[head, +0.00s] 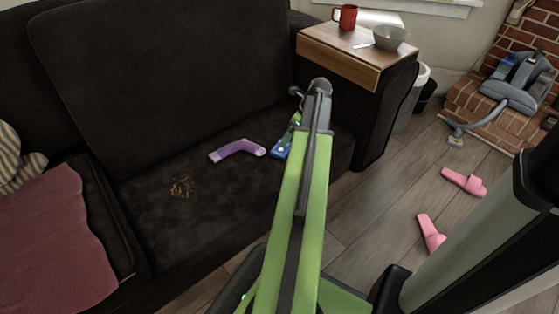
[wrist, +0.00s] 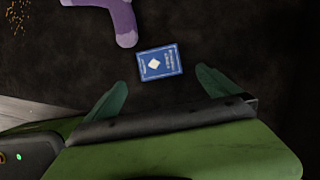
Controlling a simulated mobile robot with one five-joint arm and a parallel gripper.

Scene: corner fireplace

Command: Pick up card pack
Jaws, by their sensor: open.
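The card pack (wrist: 160,62) is a small blue box with a white diamond and white lettering. It lies flat on the dark sofa seat, and in the head view (head: 280,150) it is partly hidden by my arm. In the wrist view my gripper (wrist: 161,80) is open, with one green finger to the lower left of the pack and one to its lower right. The fingers do not appear to touch the pack, and nothing is held. The height of the fingers above the seat is hard to tell.
A purple sock (head: 237,150) lies just left of the pack. Brown crumbs (head: 181,187) are farther left on the seat. A wooden armrest tray (head: 340,52) holds a red mug (head: 345,17) and a bowl (head: 389,37). Pink slippers (head: 431,233) lie on the floor at right.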

